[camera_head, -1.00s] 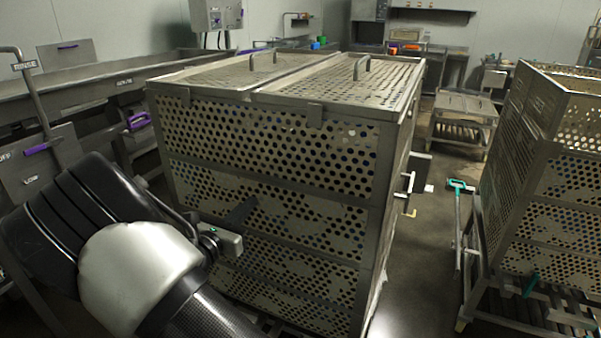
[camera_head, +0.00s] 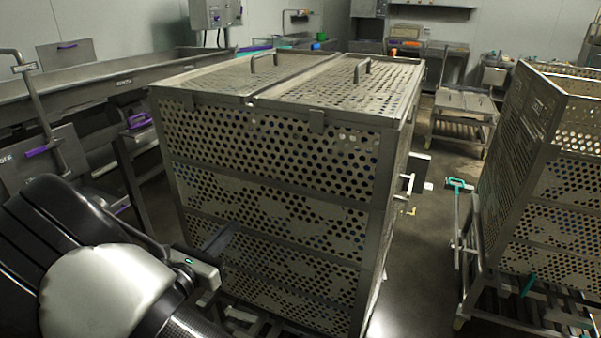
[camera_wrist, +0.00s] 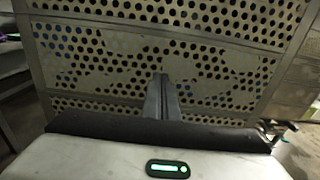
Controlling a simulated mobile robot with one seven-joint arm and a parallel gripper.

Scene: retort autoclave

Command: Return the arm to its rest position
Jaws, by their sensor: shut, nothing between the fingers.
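My gripper (camera_head: 222,238) is at the lower left of the head view, in front of the near perforated face of the large metal basket (camera_head: 270,150). My arm folds in from the lower left corner. In the wrist view my gripper's fingers (camera_wrist: 163,97) are together and empty, pointing at the basket's perforated wall (camera_wrist: 190,72). The gap between fingertips and wall is hard to judge. The basket is closed by a perforated lid (camera_head: 330,85) with two handles.
A second perforated basket (camera_head: 545,160) stands on a rack at the right. A teal-handled tool (camera_head: 457,215) stands upright beside it. A long metal trough (camera_head: 110,85) runs along the left. A low metal table (camera_head: 463,105) is at the back right. Floor between the baskets is open.

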